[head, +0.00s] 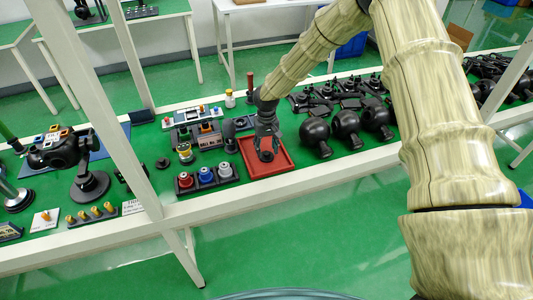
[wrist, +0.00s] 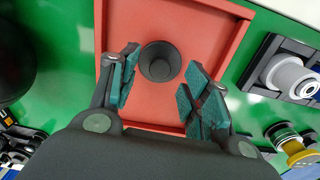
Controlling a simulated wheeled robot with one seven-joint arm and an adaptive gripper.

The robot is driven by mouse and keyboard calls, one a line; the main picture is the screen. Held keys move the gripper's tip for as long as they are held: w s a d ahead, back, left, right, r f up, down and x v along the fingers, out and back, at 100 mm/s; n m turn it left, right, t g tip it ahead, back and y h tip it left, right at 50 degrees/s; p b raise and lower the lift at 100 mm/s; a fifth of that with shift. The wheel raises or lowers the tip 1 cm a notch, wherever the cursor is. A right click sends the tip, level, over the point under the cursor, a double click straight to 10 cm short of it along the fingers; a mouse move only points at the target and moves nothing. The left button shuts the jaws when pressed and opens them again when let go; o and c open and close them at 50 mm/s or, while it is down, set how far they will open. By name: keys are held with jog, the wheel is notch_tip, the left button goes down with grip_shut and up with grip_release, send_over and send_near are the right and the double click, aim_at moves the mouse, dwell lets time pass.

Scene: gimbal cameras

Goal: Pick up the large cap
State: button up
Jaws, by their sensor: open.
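The large cap is most likely the round black piece (wrist: 160,61) with a wide rim and a raised middle, lying in the red tray (wrist: 205,25) in the wrist view. The tray also shows in the head view (head: 284,157), where my gripper (head: 267,152) hides much of the piece. In the wrist view my open gripper (wrist: 156,85) has its two teal-padded fingers to the left and right of the piece, slightly nearer the camera side. I see no finger touching it, and the height gap cannot be told.
A dark holder with red, blue and white-topped parts (head: 206,178) stands left of the tray. Large black round parts (head: 346,126) lie to its right. A labelled block (head: 208,138) stands behind. White frame posts (head: 131,150) rise at the left.

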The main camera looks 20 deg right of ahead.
jog(key=shift+f, duration=1.05)
jog(key=c, duration=0.8)
jog(key=shift+r, duration=0.1)
jog(key=shift+c, duration=0.3)
